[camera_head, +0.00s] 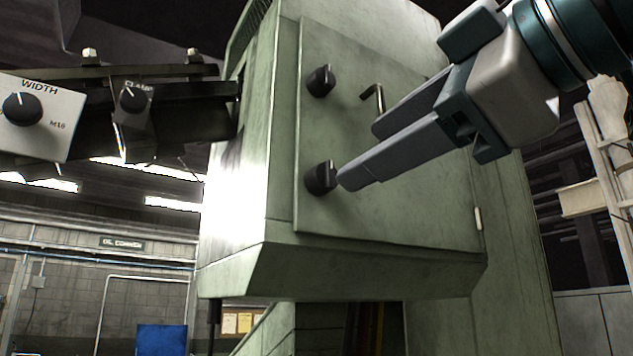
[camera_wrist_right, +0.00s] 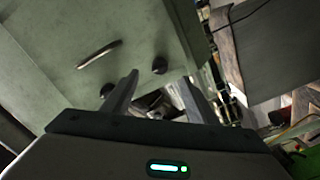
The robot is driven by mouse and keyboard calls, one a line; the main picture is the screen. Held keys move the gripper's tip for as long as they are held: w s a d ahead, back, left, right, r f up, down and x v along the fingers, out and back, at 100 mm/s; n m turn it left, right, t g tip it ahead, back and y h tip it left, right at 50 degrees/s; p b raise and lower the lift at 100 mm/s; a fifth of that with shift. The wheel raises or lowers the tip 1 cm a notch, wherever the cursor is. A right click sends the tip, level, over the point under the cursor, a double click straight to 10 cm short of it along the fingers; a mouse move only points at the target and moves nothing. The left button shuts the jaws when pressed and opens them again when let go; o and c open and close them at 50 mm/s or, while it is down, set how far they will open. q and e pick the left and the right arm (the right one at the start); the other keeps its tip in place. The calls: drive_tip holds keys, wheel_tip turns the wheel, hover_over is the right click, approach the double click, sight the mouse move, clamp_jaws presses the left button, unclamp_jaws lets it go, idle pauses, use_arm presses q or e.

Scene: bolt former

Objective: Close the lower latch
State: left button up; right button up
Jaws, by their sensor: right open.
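The lower latch (camera_head: 320,178) is a black knob low on the left side of the green cabinet door (camera_head: 420,215). A similar upper latch (camera_head: 320,80) is above it. My right gripper (camera_head: 362,156) comes in from the upper right, open and empty. Its lower fingertip is close beside the lower latch on the right; I cannot tell whether they touch. In the right wrist view two black knobs show, one just ahead of the fingertips (camera_wrist_right: 160,76) and one left of the left finger. I cannot tell which is the lower one. My left gripper is not in view.
A bent metal handle (camera_head: 375,95) sticks out of the door near the upper finger. A control box marked WIDTH (camera_head: 45,120) and a CLAMP knob (camera_head: 133,97) are at the left. The space below the cabinet is open at the left.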

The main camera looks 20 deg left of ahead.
sight(332, 173)
drive_tip(key=p+x, duration=0.2)
drive_tip(key=x, duration=0.6)
drive_tip(key=shift+r+p, duration=0.1)
drive_tip(key=shift+p, duration=0.2)
drive_tip(key=shift+w+a+f+m+b, duration=0.1)
drive_tip(key=shift+a+f+m+b, duration=0.1)
drive_tip(key=shift+f+m+b, duration=0.3)
drive_tip(key=shift+r+m+b, duration=0.15)
drive_tip(key=shift+m+b, duration=0.25)
drive_tip(key=shift+m, duration=0.1)
drive_tip(key=m+b, duration=0.1)
drive_tip(key=m, duration=0.1)
drive_tip(key=shift+m, duration=0.3)
drive_tip(key=m+b, duration=0.3)
drive_tip(key=shift+m, duration=0.4)
drive_tip(key=shift+r+m+b, duration=0.2)
drive_tip(key=shift+m+b, duration=0.6)
drive_tip(key=shift+m, duration=0.5)
